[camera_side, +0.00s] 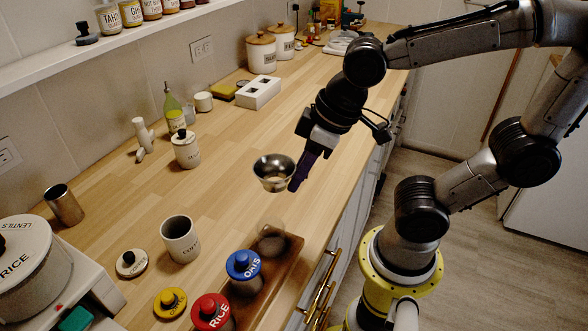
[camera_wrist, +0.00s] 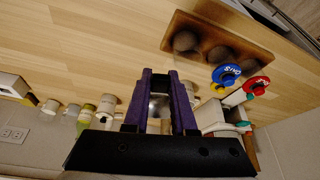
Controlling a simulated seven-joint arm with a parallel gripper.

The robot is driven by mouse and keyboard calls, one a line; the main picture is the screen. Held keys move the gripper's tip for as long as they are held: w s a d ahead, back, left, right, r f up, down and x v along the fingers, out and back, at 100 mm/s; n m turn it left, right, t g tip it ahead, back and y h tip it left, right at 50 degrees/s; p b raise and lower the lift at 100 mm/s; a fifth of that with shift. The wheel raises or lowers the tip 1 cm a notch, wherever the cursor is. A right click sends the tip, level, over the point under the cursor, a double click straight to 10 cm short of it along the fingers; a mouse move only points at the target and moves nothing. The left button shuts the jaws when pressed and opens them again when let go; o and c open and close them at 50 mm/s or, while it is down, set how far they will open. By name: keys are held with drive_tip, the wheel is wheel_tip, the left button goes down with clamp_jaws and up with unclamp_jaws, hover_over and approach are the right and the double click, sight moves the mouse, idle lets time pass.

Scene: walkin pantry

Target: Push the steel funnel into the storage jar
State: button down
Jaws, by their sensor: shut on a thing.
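My gripper (camera_side: 296,184) has purple fingers and is shut on the right side of the steel funnel (camera_side: 272,168). The funnel is a shiny bowl shape, wide mouth up and roughly upright, and appears held above the counter. In the wrist view, part of the funnel (camera_wrist: 158,106) shows between the fingers (camera_wrist: 160,88). A clear open storage jar (camera_side: 271,239) stands at the far end of the wooden tray (camera_side: 287,272), nearer the camera than the funnel and apart from it. The funnel's spout is hard to make out.
A blue-lidded oats jar (camera_side: 244,270) and a red-lidded rice jar (camera_side: 211,312) stand in the tray. An open white canister (camera_side: 180,240), its loose lid (camera_side: 132,263) and a yellow lid (camera_side: 170,303) are to the left. The counter around the funnel is clear.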

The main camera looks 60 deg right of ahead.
drive_tip(key=shift+s+a+f+n+g+y, duration=0.1)
drive_tip(key=shift+s+a+f+n+y, duration=0.1)
drive_tip(key=shift+a+f+n, duration=0.55)
drive_tip(key=shift+s+a+f+n+g+y, duration=0.15)
drive_tip(key=shift+a+f+n, duration=0.35)
drive_tip(key=shift+f, duration=0.5)
drive_tip(key=shift+s+a+f+n+g+y, duration=0.15)
drive_tip(key=shift+a+f+n+y, duration=0.1)
drive_tip(key=shift+a+f+n, duration=0.5)
drive_tip(key=shift+d+f, duration=0.15)
drive_tip(key=shift+f, duration=0.7)
idle(1.1)
drive_tip(key=shift+c, duration=0.9)
unclamp_jaws()
wheel_tip(320, 180, up, 7)
idle(0.8)
